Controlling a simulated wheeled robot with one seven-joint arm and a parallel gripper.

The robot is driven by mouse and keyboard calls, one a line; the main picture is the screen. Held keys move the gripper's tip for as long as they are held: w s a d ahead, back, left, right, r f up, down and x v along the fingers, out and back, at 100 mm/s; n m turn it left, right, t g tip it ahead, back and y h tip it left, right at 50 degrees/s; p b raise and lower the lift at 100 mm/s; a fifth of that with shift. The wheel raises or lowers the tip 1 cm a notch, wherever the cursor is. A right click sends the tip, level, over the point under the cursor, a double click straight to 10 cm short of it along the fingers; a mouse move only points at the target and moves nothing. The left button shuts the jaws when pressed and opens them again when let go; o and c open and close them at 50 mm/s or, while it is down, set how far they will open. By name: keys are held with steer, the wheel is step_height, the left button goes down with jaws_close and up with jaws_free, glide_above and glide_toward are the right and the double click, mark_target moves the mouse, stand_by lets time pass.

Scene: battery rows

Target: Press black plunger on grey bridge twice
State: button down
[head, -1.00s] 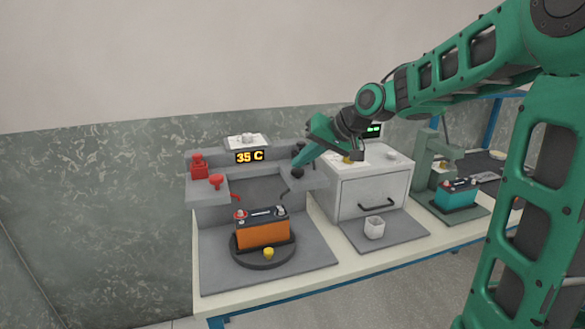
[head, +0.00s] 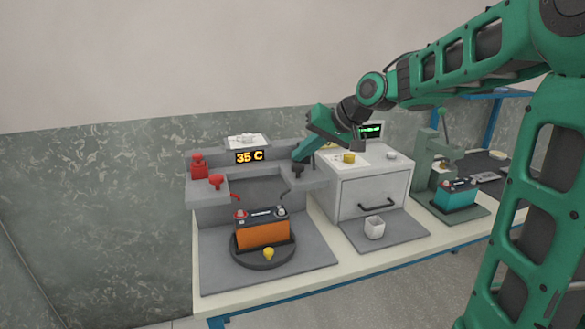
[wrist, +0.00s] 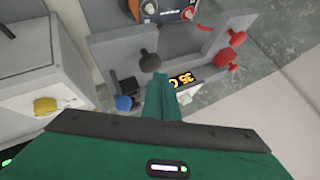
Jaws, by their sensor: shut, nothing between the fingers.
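The grey bridge (head: 258,187) stands on the bench behind an orange battery (head: 262,234). A black plunger (head: 297,170) stands at the front of its right arm and shows in the wrist view (wrist: 149,62) just beyond the fingertips. My gripper (head: 296,156) is shut and empty, pointing down over the right arm of the bridge, close above and behind this plunger. It also shows in the wrist view (wrist: 160,78). I cannot tell whether the fingertips touch anything. A blue knob (wrist: 123,103) sits farther back, hidden in the head view.
Red plungers (head: 216,181) stand on the bridge's left arm. A display (head: 250,157) reads 35 C. A white cabinet (head: 345,198) with a yellow knob (head: 348,157) is close on the right. A teal battery (head: 455,194) sits farther right.

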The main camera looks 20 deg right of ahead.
mark_target(302, 167)
steer(key=shift+r, duration=0.25)
steer(key=shift+r, duration=2.5)
steer(key=shift+s+d+f, duration=0.15)
steer(key=shift+s+d, duration=0.05)
steer(key=s+d+f+m+g+h, duration=0.1)
steer(key=s+d+f, duration=0.4)
steer(key=s, duration=0.7)
steer(key=s+d+f+m+g+h, duration=0.2)
steer(key=s+d+f+g, duration=0.2)
steer(key=s, duration=0.9)
steer(key=s+d+f+m+g+h, duration=0.1)
steer(key=s+d+f+g+h, duration=0.1)
steer(key=s+d+f, duration=0.4)
steer(key=s+f, duration=0.3)
steer(key=s, duration=0.3)
steer(key=shift+s+f+m, duration=0.3)
steer(key=shift+s+f, duration=0.05)
steer(key=shift+s, duration=0.05)
